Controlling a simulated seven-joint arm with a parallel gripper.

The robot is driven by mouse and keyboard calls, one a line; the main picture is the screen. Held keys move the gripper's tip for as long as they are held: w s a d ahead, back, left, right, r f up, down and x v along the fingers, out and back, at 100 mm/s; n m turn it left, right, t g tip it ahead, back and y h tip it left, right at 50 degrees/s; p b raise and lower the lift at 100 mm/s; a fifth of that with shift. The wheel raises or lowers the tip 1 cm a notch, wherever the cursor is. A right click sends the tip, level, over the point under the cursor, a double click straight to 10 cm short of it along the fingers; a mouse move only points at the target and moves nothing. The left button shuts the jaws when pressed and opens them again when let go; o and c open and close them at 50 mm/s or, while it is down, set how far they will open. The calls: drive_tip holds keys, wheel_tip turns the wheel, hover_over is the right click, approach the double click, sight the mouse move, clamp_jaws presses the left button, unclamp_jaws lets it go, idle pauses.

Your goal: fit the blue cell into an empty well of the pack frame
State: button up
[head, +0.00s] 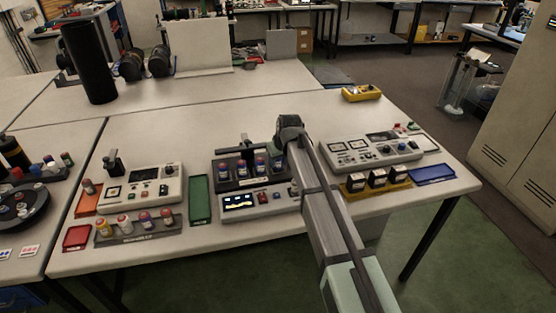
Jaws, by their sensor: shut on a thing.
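The dark pack frame (226,185) stands at the middle of the table, behind a grey instrument with a lit screen. Several cells with blue bodies and red or pale tops show upright in or just above it. My gripper (277,158) is at the frame's right end, below my wrist, and is shut on a blue cell (276,165). The fingers are small and partly hidden by my arm. I cannot tell whether the held cell is inside a well or above it. Which wells are empty is too small to tell.
A rack (140,236) at the front left holds several coloured cells. The lit-screen instrument (262,203) stands before the frame. A green tray (200,200) lies left of it. A large grey instrument (370,151) stands at right. The table behind the frame is largely clear.

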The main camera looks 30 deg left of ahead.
drive_tip(key=shift+f, duration=0.25)
drive_tip(key=o, duration=1.1)
drive_tip(key=v, duration=1.2)
drive_tip(key=shift+r, duration=0.3)
